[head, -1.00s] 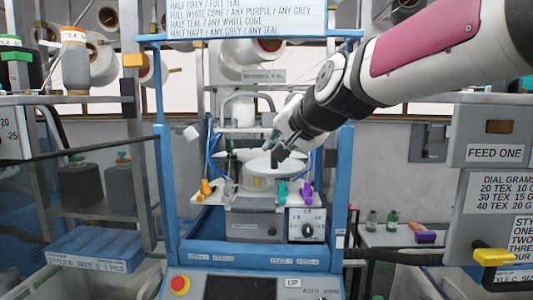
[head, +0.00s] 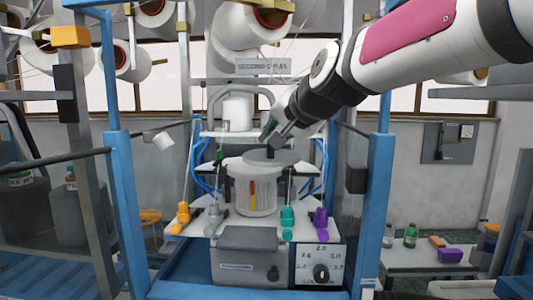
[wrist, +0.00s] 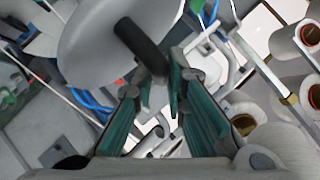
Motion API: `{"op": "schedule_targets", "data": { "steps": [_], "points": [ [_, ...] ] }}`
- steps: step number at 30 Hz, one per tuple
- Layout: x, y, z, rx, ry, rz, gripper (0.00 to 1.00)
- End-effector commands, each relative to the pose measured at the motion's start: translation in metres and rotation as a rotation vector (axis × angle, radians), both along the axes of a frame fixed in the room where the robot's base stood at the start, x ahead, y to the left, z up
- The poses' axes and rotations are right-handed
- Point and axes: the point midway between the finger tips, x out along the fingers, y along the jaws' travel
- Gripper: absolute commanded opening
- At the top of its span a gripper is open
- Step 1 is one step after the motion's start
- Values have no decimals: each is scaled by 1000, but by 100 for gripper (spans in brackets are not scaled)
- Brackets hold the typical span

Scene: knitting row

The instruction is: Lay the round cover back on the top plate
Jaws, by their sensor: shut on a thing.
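The round cover (head: 270,158) is a flat pale grey disc with a dark post-like knob on top. In the wrist view the cover (wrist: 105,40) fills the upper left, with its black knob (wrist: 135,42) running down to my fingertips. My gripper (head: 276,141) is shut on this knob; in the wrist view my gripper (wrist: 158,88) shows teal fingers closed at its end. I cannot tell whether cover and plate touch.
Blue uprights (head: 381,200) stand either side of the machine. Orange, grey, teal and purple fittings (head: 319,218) ring the cylinder on a white shelf. A grey box and a dial panel (head: 318,264) are in front. Blue tubes and a curved grey pipe (head: 240,90) are close behind.

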Motion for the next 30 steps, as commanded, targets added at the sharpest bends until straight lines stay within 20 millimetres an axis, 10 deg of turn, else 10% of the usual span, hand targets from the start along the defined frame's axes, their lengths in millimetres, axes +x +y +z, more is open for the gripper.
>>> {"op": "schedule_targets", "data": {
  "steps": [15,30],
  "points": [
    [110,41,-11,-1,-1,0,0],
    [125,46,-45,1,1,-2,0]
  ]
}}
